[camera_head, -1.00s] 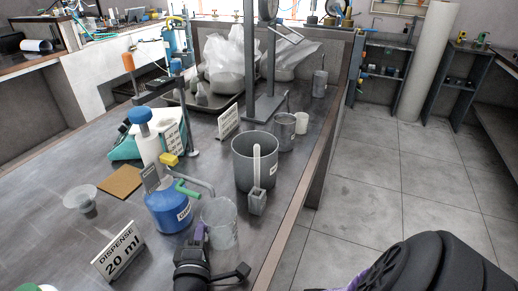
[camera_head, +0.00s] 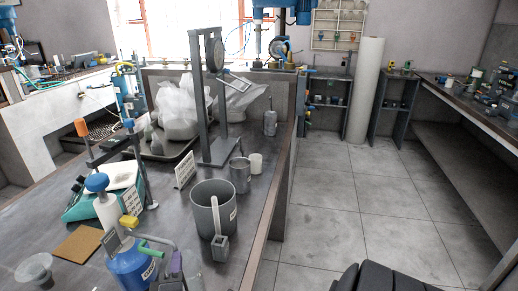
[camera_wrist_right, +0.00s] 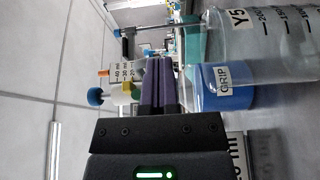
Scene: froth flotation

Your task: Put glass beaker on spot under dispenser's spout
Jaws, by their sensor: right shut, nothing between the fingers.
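The clear glass beaker (camera_wrist_right: 285,45) with printed marks stands at the right of the right wrist view, partly cut off by the frame edge. The blue dispenser bottle (camera_head: 132,266) is at the bottom left of the head view, with a green lever and a grey spout. In the wrist view its blue body (camera_wrist_right: 225,88), labelled GRIP, shows partly behind the beaker. My right gripper (camera_head: 174,264), with purple fingers, is beside the dispenser; its fingers (camera_wrist_right: 158,80) are shut, empty and apart from the beaker. The spot under the spout is hidden. My left gripper is out of view.
A grey bucket (camera_head: 213,222) with a pale stick and small block stands right of the dispenser. A metal cup (camera_head: 240,175), white cup (camera_head: 256,163) and tall stand (camera_head: 220,150) are farther back. A brown mat (camera_head: 78,244) and shallow cup (camera_head: 35,270) lie left. Open floor is right.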

